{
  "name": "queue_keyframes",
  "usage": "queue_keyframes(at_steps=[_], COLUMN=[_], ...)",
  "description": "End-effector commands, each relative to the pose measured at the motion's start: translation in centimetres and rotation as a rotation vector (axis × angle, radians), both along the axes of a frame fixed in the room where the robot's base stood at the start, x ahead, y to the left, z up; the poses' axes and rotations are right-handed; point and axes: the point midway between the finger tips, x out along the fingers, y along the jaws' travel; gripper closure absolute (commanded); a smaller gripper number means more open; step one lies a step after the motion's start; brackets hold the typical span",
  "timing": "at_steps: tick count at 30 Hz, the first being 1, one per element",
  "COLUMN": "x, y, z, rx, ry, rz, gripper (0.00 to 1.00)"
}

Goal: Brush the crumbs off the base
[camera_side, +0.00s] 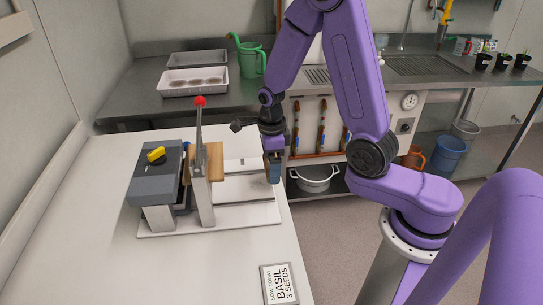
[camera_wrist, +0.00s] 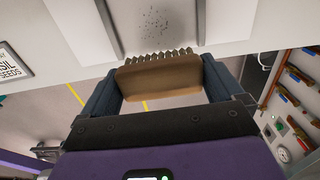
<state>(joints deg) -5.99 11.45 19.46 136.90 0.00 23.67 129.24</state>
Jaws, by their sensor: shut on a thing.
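My gripper (camera_side: 273,172) is shut on a tan brush (camera_wrist: 158,80), gripped between its two blue-grey fingers in the wrist view. The brush's bristles point toward the white base (camera_wrist: 137,40). Dark crumbs (camera_wrist: 153,22) lie scattered on the base, a little ahead of the bristle tips and apart from them in the picture. In the side view, my gripper is at the right end of the base (camera_side: 225,220), over the bench edge. The brush is mostly hidden there, and I cannot tell whether the bristles touch the base.
A press with a red-knobbed lever (camera_side: 200,102), a wooden block (camera_side: 214,160) and a grey head with a yellow knob (camera_side: 157,155) stands on the base's left part. A basil card (camera_side: 279,284) lies near the bench's front edge. White bench (camera_side: 100,255) is clear at front left.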

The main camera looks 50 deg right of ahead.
Motion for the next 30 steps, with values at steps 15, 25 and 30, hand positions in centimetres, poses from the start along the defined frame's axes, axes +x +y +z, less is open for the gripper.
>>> queue_keyframes(at_steps=[15, 25, 30], x=[0.6, 2.8, 3.7], y=[0.6, 2.7, 3.7], z=[-3.9, -4.2, -4.6], rx=[0.000, 0.000, 0.000], ry=[-0.003, -0.003, 0.000], rz=[0.003, 0.003, 0.003], gripper=[0.38, 0.39, 0.39])
